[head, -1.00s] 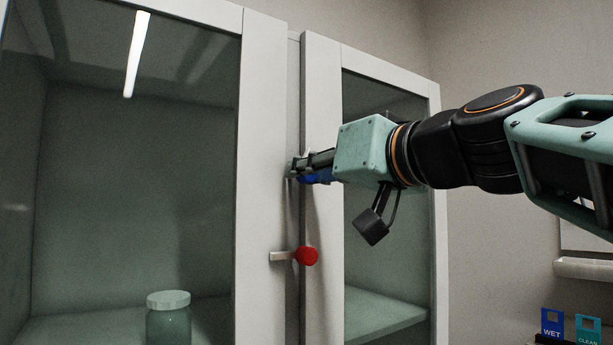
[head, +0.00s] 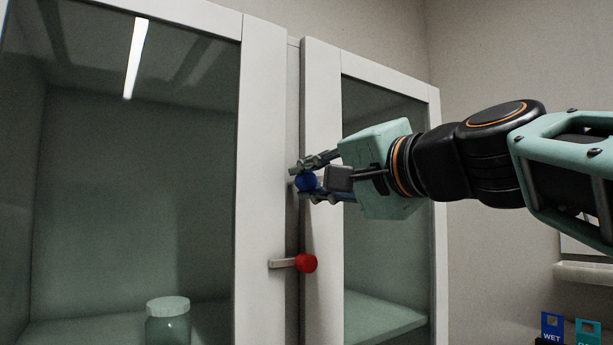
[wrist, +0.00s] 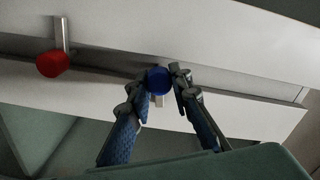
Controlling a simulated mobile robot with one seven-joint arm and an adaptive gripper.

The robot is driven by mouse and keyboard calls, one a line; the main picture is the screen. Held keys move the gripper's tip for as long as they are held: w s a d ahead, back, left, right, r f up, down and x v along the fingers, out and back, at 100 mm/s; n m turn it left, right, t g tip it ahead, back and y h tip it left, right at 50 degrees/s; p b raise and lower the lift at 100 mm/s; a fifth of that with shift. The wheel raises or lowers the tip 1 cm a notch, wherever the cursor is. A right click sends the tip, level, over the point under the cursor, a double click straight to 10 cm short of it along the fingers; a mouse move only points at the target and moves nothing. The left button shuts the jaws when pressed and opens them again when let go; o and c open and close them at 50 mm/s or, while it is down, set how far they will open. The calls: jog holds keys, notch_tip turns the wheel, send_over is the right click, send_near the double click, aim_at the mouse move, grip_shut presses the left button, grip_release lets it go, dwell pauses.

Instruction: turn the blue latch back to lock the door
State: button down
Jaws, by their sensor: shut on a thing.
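The blue latch shows as a round blue knob (head: 306,182) at the seam between the two glass doors, above the red latch. My gripper (head: 306,181) reaches in from the right, with one finger above the knob and one below it. In the wrist view my gripper (wrist: 158,79) has its fingertips on either side of the blue knob (wrist: 158,81), shut on it. A short pale piece shows just below the knob there. Most of the latch's bar is hidden by the knob and fingers.
The red latch (head: 306,263) sits below on the same seam, its bar pointing left. It also shows in the wrist view (wrist: 53,64). A jar (head: 168,320) stands behind the left glass. WET and CLEAN bins (head: 552,328) are at the lower right.

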jog(key=shift+m, duration=1.1)
jog(key=c, duration=1.7)
grip_release()
jog(key=shift+c, duration=0.2)
jog(key=v, duration=1.2)
jog(key=shift+f, duration=0.1)
